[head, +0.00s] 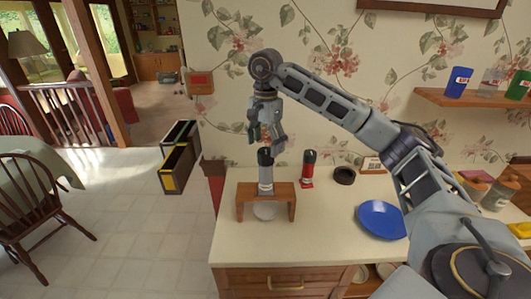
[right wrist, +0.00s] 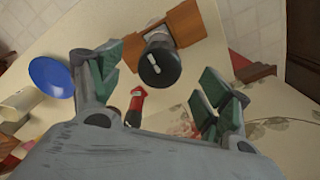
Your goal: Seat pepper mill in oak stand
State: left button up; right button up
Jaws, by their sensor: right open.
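The oak stand (head: 283,190) is a small wooden bridge on the counter, also seen in the right wrist view (right wrist: 183,23). A grey mill with a black top (head: 265,175) stands upright at the stand's top; its lower end is hidden, so its exact depth cannot be told. In the right wrist view its black top (right wrist: 160,67) lies between my fingers, with the stand behind. My right gripper (head: 266,139) is open, directly above the mill, and holds nothing; its green pads show in the right wrist view (right wrist: 165,83). My left gripper is out of view.
A red bottle-like mill (head: 308,170) stands right of the stand. A dark round dish (head: 344,175) and a blue plate (head: 381,219) lie further right. A pale round thing (head: 265,211) shows under the stand. The counter's front (head: 235,252) is clear.

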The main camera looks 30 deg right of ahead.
jog(key=shift+r, duration=1.05)
dwell(0.5)
